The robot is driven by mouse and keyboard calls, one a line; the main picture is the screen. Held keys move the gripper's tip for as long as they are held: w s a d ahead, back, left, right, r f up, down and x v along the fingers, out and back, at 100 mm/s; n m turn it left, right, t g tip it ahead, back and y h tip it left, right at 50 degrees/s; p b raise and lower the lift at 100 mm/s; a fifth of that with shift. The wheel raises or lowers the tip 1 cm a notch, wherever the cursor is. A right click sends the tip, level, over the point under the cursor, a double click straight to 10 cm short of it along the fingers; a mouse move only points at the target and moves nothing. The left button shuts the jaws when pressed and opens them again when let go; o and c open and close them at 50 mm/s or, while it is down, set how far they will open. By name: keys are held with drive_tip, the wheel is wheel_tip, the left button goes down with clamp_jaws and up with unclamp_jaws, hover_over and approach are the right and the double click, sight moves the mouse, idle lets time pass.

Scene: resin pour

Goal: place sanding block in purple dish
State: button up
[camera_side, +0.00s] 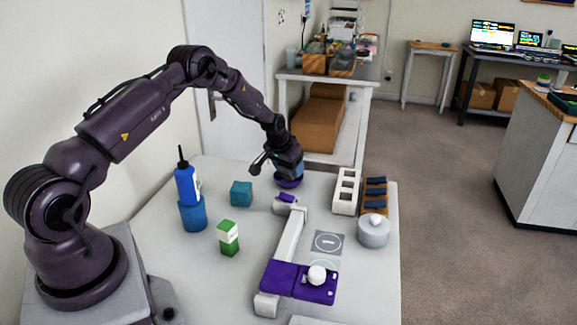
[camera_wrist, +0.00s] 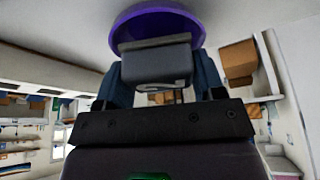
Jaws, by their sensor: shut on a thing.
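My gripper (camera_side: 287,166) points down over the back of the table in the side view. In the wrist view its two dark blue fingers (camera_wrist: 160,78) are shut on a grey block, the sanding block (camera_wrist: 155,66). The purple dish (camera_side: 289,183) is directly under my gripper in the side view. In the wrist view the dish (camera_wrist: 155,15) shows just beyond the block. I cannot tell whether the block touches the dish. In the side view the gripper hides the block and part of the dish.
A teal cube (camera_side: 241,194), a blue bottle (camera_side: 187,186) in a blue cup (camera_side: 193,217) and a green-white box (camera_side: 228,238) stand left. A white slotted frame (camera_side: 346,191) and a rack (camera_side: 375,198) stand right. A long white bar (camera_side: 291,235) with purple parts lies in front.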

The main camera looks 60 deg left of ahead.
drive_tip(key=shift+f, duration=0.65)
drive_tip(key=o, duration=0.8)
drive_tip(key=shift+s+d+f, duration=0.1)
drive_tip(key=shift+s+f, duration=0.05)
drive_tip(key=shift+o, duration=0.6)
drive_tip(key=v, duration=1.3)
drive_tip(key=shift+w, duration=0.3)
drive_tip(key=s+d+r+m+t, duration=0.1)
drive_tip(key=s+d+r, duration=0.4)
drive_tip(key=d+r, duration=0.35)
drive_tip(key=s+d+r+m, duration=0.1)
drive_tip(key=s+d+r, duration=0.3)
drive_tip(key=d+r, duration=0.45)
drive_tip(key=s+d+r+m, duration=0.1)
drive_tip(key=s+d, duration=0.3)
drive_tip(key=s, duration=0.5)
drive_tip(key=s+d+r+m+h, duration=0.1)
drive_tip(key=s+d+r, duration=0.2)
drive_tip(key=s, duration=0.6)
drive_tip(key=shift+s+d+m+t+h, duration=0.3)
drive_tip(key=shift+d, duration=0.3)
